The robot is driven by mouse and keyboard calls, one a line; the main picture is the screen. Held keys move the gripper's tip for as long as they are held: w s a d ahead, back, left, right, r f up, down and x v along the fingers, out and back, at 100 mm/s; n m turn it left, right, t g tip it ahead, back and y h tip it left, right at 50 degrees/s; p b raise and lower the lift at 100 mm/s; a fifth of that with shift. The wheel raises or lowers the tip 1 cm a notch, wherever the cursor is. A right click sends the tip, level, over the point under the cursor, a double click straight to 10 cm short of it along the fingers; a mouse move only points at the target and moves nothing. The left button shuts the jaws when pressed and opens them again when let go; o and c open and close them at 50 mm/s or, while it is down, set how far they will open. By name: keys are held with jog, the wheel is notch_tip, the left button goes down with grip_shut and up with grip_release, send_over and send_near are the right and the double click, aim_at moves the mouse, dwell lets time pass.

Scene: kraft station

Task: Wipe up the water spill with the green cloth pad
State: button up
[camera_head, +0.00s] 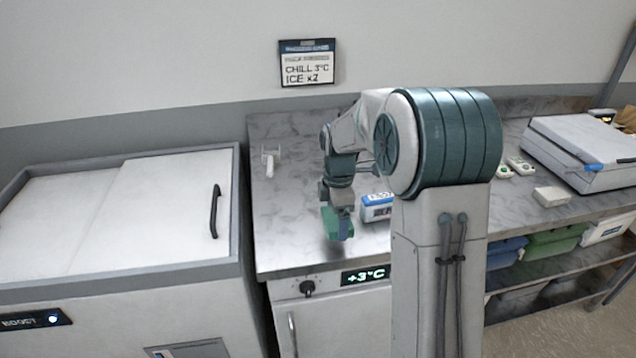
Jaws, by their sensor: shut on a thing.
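My gripper (343,212) is over the front left part of the grey marbled counter (290,215). It points down and is shut on the green cloth pad (331,222), which shows at and beside the fingertips. A dark patch shows on the counter just below the pad. I cannot tell whether it is shadow or water, or whether the pad touches the counter. I cannot make out the water spill clearly; my arm hides much of the middle of the counter.
A blue and white box (376,207) with a display stands just right of my gripper. A small white fixture (269,161) is at the back left. A white chest with a black handle (216,211) adjoins the counter's left. A white case (585,150) lies at right.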

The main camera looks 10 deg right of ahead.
jog(key=shift+r+p, duration=0.75)
jog(key=shift+r, duration=0.65)
